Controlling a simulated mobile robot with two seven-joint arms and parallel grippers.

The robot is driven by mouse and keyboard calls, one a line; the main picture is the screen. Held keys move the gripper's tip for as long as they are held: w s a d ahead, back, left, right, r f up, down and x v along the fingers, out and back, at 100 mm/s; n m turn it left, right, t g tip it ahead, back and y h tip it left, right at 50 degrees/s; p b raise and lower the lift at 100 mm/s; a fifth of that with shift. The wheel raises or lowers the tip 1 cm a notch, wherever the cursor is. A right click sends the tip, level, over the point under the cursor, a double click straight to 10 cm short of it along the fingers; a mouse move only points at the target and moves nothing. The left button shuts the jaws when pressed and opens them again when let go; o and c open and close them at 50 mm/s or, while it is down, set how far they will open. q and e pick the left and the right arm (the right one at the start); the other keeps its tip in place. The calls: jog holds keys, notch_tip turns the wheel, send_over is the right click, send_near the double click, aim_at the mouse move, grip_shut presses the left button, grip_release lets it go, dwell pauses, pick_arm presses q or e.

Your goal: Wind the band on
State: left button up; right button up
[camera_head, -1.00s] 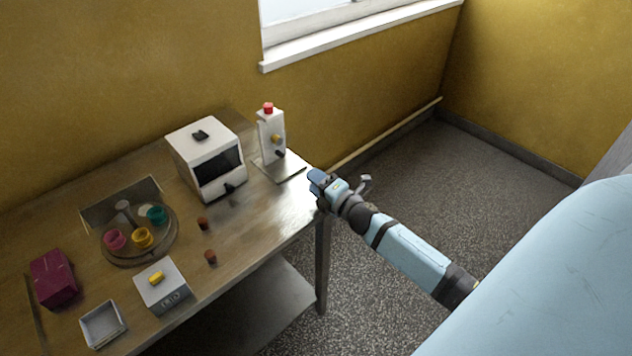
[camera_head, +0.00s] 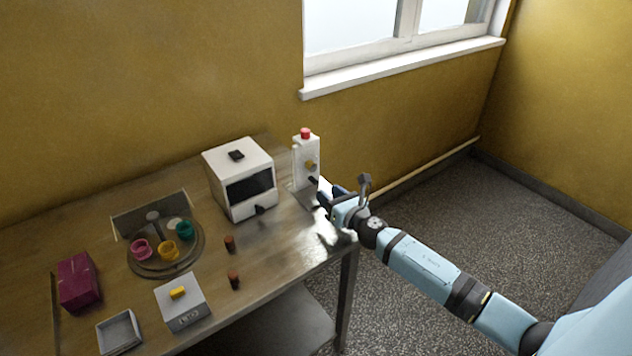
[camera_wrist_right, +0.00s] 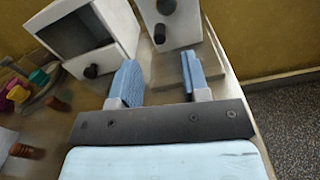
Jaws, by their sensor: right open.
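A white upright unit (camera_head: 299,165) with a red button (camera_head: 305,133) on top stands at the table's right end. In the right wrist view the gripper (camera_wrist_right: 160,78) is open and empty, with the black knob ahead of the gap and apart from the fingers. I cannot make out a band. My left gripper is not in view.
A white box with a dark window (camera_head: 249,188) stands left of the unit. Further left are a round tray (camera_head: 150,268) with coloured cups, a white box with a yellow knob (camera_head: 183,306), a maroon box (camera_head: 78,282) and an empty tray (camera_head: 119,333).

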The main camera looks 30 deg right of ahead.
aim_at(316, 182)
jog(key=w, duration=0.6)
jog(key=shift+w+a, duration=0.3)
grip_shut()
